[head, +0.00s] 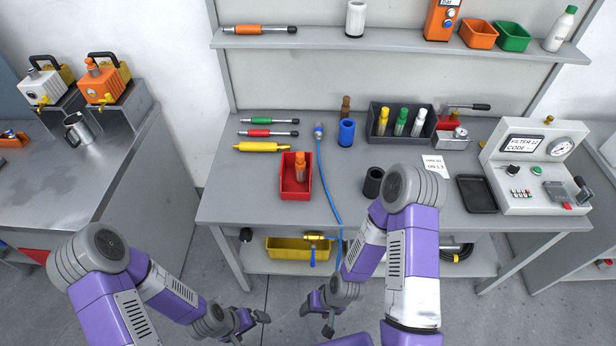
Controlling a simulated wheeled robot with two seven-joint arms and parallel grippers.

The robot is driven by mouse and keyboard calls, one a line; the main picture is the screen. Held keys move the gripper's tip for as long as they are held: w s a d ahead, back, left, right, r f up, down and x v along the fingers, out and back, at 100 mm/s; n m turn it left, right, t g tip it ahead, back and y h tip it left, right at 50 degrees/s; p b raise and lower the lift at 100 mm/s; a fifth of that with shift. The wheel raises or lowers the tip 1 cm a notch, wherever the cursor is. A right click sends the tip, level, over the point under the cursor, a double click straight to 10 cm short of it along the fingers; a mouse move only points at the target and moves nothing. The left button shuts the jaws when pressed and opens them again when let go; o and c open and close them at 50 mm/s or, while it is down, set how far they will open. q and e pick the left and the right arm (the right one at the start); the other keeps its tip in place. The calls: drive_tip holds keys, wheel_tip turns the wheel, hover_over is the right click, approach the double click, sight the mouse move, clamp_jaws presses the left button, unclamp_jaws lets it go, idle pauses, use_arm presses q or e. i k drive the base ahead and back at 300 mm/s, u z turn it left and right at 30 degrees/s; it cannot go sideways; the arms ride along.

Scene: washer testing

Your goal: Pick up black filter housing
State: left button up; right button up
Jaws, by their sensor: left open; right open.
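The black filter housing (373,182) is a short dark cylinder with an open top. It stands upright on the grey workbench (240,200), right of the blue hose and close beside my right arm in the picture. My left gripper (249,327) is low in front of the bench, open and empty. My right gripper (317,318) is also low in front of the bench, open and empty. Both are well below and apart from the housing.
A red bin (296,177) with an orange-topped part, a blue cylinder (346,132), a blue hose (328,185) and a black tray (477,194) are on the bench. A filter test unit (535,168) stands at right. The front-left benchtop is clear.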

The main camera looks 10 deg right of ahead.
sight(372, 187)
drive_tip(key=u, duration=1.8)
drive_tip(key=k, duration=1.05)
drive_tip(key=z, duration=1.8)
drive_tip(key=i, duration=0.1)
